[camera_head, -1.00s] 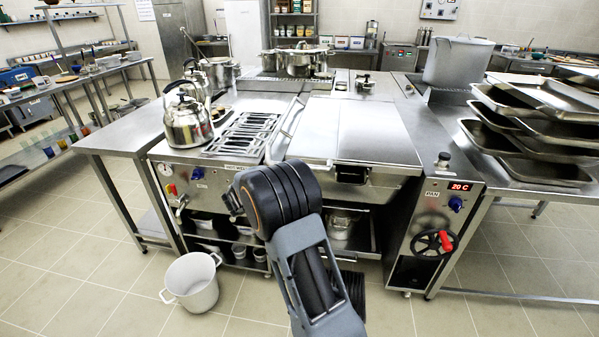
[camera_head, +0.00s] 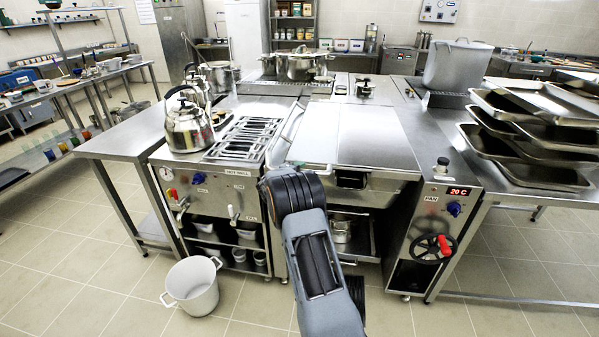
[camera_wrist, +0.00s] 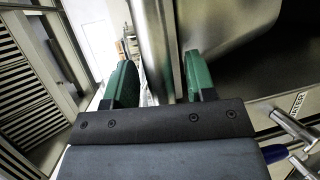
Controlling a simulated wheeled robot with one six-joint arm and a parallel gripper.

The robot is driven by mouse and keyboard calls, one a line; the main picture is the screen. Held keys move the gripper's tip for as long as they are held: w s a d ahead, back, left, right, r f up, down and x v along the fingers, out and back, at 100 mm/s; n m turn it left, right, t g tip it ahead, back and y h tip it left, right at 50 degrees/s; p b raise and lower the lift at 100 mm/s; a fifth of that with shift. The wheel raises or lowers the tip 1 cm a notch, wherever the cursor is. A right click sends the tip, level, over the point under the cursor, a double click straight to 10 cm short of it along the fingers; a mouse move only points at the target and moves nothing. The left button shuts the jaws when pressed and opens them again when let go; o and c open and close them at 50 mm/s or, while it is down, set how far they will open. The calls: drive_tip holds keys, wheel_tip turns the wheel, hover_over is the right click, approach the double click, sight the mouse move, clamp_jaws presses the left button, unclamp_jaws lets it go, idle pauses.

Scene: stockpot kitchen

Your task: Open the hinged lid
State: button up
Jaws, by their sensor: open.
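The hinged lid (camera_head: 350,139) is a flat, pale steel cover. It lies down flat over the pan unit in the middle of the cooking block. A handle bar (camera_head: 284,133) runs along its left side. My gripper (camera_wrist: 160,82) shows in the wrist view with two green fingers apart. A shiny upright steel piece (camera_wrist: 155,45) shows between the fingers; I cannot tell whether it is the handle bar or an edge of the lid or pan, or whether the fingers touch it.
A slatted grill (camera_head: 245,138) and a steel kettle (camera_head: 188,126) stand left of the lid. A control panel with a red-handled wheel (camera_head: 431,248) is at right. Stacked trays (camera_head: 530,140) and a tall pot (camera_head: 457,66) stand farther right.

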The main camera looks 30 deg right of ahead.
drive_tip(key=shift+d, duration=0.15)
clamp_jaws()
idle(0.4)
